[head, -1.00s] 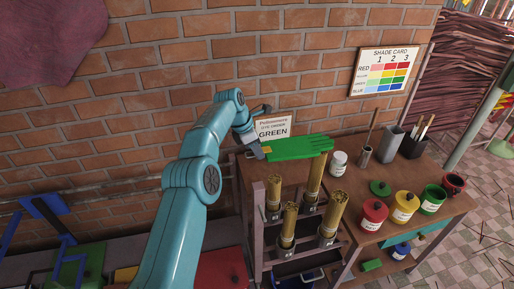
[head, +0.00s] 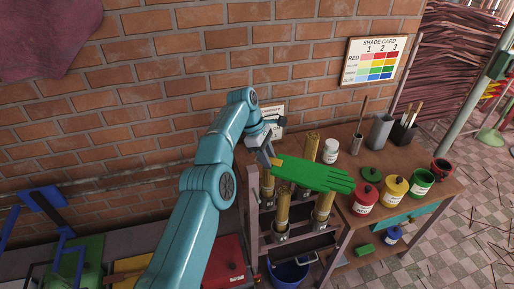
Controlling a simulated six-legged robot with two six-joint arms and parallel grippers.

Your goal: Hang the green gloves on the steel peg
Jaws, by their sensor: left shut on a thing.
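The green gloves (head: 315,176) are stretched out to the right, fingers pointing right, above the rack of incense bundles. My left gripper (head: 269,158) is shut on their cuff end, at the left. The gloves hide part of the bundles beneath them. I cannot make out a steel peg in this view. My right gripper is not in view.
Several incense bundles (head: 283,208) stand upright in a rack below the gloves. The wooden bench (head: 430,197) holds red, yellow and green pots, a white jar (head: 331,151) and a grey holder (head: 379,132). A brick wall with a shade card (head: 375,61) rises behind.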

